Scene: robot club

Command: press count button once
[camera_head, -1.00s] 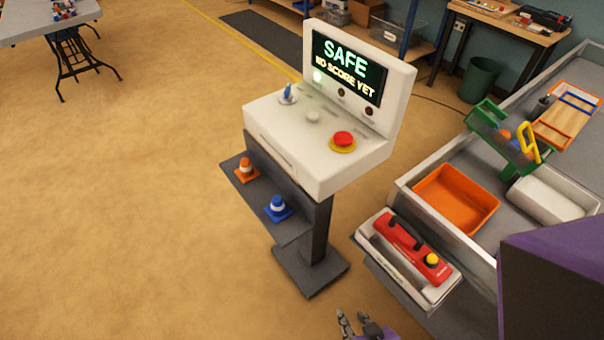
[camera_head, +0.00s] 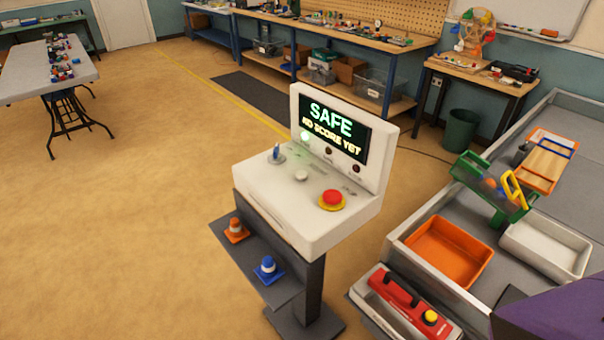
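A white console (camera_head: 290,212) stands on a dark pedestal in front of me. Its top has a blue-handled switch (camera_head: 277,154), a small white button (camera_head: 301,175) and a red mushroom button on a yellow ring (camera_head: 332,198). No label reading "count" is legible, so I cannot tell which button bears that name. Neither of my grippers is in view.
A red box with a yellow button (camera_head: 431,316) lies at lower right. An orange tray (camera_head: 447,252) and white tray (camera_head: 546,249) sit on the field. Left floor is clear.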

